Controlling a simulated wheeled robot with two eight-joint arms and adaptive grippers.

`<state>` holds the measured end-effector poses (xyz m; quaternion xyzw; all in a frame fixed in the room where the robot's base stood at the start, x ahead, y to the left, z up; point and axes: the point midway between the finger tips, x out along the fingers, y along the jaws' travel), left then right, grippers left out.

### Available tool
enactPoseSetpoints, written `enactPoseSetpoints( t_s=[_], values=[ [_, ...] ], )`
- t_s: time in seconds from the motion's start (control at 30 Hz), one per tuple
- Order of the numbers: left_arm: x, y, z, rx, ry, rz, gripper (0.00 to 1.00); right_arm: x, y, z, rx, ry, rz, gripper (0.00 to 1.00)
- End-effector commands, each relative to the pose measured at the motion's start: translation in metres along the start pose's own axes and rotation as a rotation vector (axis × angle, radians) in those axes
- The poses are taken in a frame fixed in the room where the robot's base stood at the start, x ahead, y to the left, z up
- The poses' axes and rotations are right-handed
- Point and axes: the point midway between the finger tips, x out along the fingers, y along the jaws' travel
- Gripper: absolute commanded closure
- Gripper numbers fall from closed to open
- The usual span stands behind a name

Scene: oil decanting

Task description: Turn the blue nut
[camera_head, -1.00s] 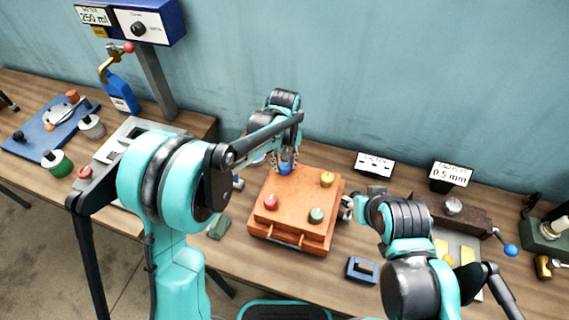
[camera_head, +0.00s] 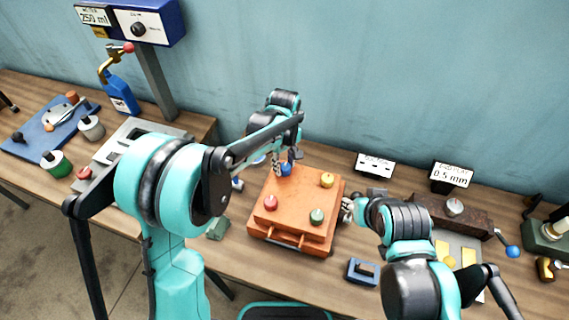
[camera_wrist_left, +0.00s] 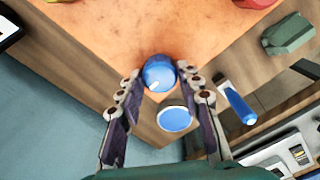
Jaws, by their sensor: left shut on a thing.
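The blue nut (camera_head: 285,170) sits at the far left corner of the orange block (camera_head: 285,229), on its top face. In the left wrist view the blue nut (camera_wrist_left: 157,75) is round with a small white mark. My left gripper (camera_head: 287,163) reaches down over it and is shut on it, with one finger on either side. In the left wrist view the fingers of the left gripper (camera_wrist_left: 162,82) flank the nut. My right gripper (camera_head: 347,209) is beside the block's right side; its fingers are too small to read.
The block also carries a red nut (camera_head: 271,202), a yellow nut (camera_head: 327,180) and a green nut (camera_head: 316,216). A blue-black box (camera_head: 363,271) lies at front right. A dark green object (camera_head: 218,228) lies left of the block.

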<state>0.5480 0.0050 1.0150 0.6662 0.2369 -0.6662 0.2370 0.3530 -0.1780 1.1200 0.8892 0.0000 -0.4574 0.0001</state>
Motion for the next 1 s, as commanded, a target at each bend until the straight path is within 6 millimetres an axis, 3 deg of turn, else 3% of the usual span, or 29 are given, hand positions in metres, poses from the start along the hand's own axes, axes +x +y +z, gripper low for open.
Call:
enactPoseSetpoints(
  t_s=[0.23,0.27,0.3,0.33,0.73,1.0],
  values=[
    [0.000,0.000,0.000,-0.001,0.000,0.001,0.94,0.000,0.000,0.000,0.000,0.000,0.000,0.60],
    [0.000,0.000,0.000,-0.001,0.000,0.001,0.57,0.000,0.000,0.000,0.000,0.000,0.000,0.60],
    [0.000,0.000,0.000,-0.001,0.000,0.001,0.46,0.000,0.000,0.000,0.000,0.000,0.000,0.60],
    [0.000,0.000,0.000,0.000,0.000,0.001,0.44,0.000,0.000,0.000,0.000,0.000,0.000,0.60],
    [-0.009,0.000,0.000,0.001,0.000,0.000,0.44,0.000,0.000,0.000,0.000,0.000,0.000,0.60],
    [-0.063,0.000,0.000,0.001,0.000,0.000,0.44,0.000,0.000,0.000,0.000,0.000,0.000,0.60]
  ],
)
